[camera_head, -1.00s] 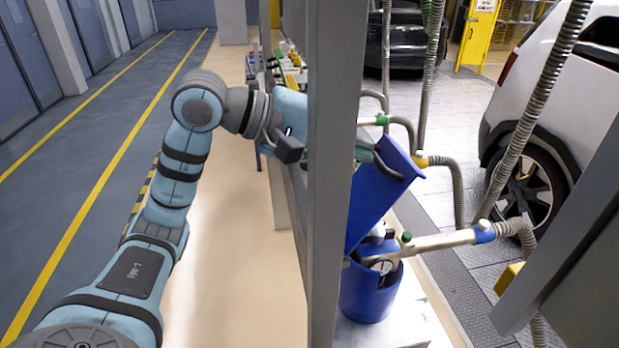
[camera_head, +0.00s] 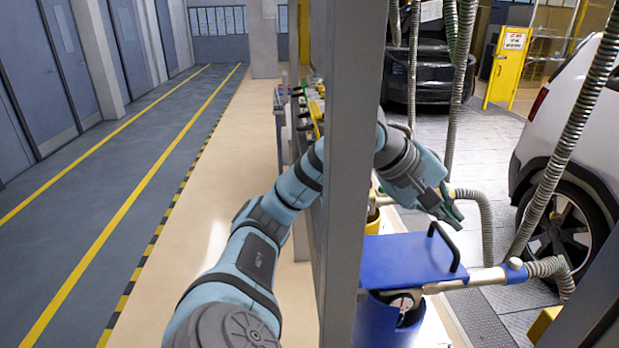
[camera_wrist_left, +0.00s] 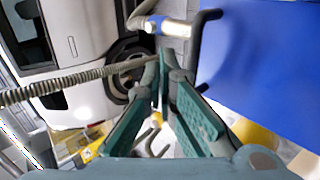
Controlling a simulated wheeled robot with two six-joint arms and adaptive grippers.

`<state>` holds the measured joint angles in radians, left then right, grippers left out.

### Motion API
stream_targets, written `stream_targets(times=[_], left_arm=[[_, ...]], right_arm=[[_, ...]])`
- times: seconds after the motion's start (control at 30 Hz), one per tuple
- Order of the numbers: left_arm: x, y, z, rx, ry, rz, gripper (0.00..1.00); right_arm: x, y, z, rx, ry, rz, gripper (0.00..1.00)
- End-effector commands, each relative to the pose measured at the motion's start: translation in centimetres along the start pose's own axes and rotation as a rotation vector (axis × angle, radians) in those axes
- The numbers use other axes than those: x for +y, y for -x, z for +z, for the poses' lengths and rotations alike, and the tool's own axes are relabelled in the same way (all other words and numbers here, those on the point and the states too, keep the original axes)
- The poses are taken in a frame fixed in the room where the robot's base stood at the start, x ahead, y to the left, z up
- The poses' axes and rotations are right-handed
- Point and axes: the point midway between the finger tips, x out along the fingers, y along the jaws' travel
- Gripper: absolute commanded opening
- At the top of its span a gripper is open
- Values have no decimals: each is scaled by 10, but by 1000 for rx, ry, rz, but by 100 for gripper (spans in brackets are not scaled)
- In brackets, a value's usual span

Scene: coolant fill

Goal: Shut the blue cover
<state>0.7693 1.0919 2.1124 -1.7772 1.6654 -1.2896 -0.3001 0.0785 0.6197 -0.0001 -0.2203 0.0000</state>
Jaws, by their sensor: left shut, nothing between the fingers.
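The blue cover (camera_head: 400,262) lies close to level over the blue bin (camera_head: 375,325), with its black handle (camera_head: 447,246) at its right side. A gap shows below its front edge, where a round gauge (camera_head: 403,302) and dark contents are visible. My left gripper (camera_head: 453,211) is shut and empty, just above and beyond the cover, near the handle. In the left wrist view the cover (camera_wrist_left: 265,65) fills the right side, with the handle (camera_wrist_left: 203,45) beside the fingers (camera_wrist_left: 163,72). Whether they touch I cannot tell. My right gripper is out of view.
A grey post (camera_head: 346,150) stands in front of my left arm and hides part of it. A pipe with a blue collar (camera_head: 514,270) comes out at the bin's right. Hoses hang near a white car (camera_head: 575,140). A walkway (camera_head: 110,215) lies open at left.

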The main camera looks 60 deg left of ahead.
Motion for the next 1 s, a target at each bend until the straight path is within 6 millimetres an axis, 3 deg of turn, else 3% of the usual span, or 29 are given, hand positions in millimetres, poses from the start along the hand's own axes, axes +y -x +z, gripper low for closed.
stream_targets(times=[0.5,0.87,1.0], left_arm=[[-12,-17,-1,5,5,2,0],[-11,-16,-1,6,5,3,0],[1,-2,-4,12,11,3,0]], right_arm=[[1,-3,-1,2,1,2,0],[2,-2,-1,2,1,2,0],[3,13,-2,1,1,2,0]])
